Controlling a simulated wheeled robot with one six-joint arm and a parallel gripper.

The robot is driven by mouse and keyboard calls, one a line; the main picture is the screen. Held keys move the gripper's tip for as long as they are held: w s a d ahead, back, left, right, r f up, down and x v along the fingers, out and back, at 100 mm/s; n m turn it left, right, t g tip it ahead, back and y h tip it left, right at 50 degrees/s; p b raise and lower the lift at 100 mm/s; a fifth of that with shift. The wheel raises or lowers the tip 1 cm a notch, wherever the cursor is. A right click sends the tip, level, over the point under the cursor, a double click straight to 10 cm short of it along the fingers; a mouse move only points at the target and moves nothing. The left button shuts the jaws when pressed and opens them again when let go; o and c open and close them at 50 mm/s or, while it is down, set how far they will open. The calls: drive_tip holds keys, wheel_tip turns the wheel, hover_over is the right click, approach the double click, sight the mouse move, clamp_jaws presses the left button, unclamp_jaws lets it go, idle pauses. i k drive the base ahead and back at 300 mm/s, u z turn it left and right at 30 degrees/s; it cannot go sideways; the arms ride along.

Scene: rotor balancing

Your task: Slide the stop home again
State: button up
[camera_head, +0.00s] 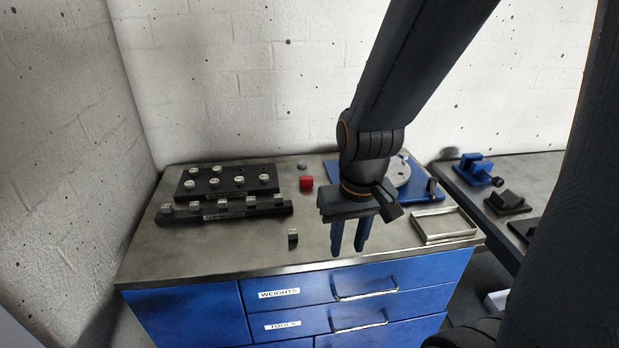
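A blue fixture base (333,169) stands at the back right of the cabinet top and carries a grey round rotor disc (401,172). My arm hides much of both. A small black part with a knob (432,187) stands at the right of the base; it may be the stop, but I cannot tell. Whether it touches the disc is also unclear. My gripper (350,240) points down in front of the fixture, above the front part of the top. Its two blue fingers are apart with nothing between them.
Two black racks (226,182) with light-topped weights stand at the left. An empty metal tray (444,225) sits at the right. A side table (541,172) holds blue and black parts.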

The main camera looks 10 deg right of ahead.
sight(304, 181)
drive_tip(key=z, duration=0.75)
drive_tip(key=k, duration=0.75)
drive_tip(key=u, duration=0.6)
drive_tip(key=i, duration=1)
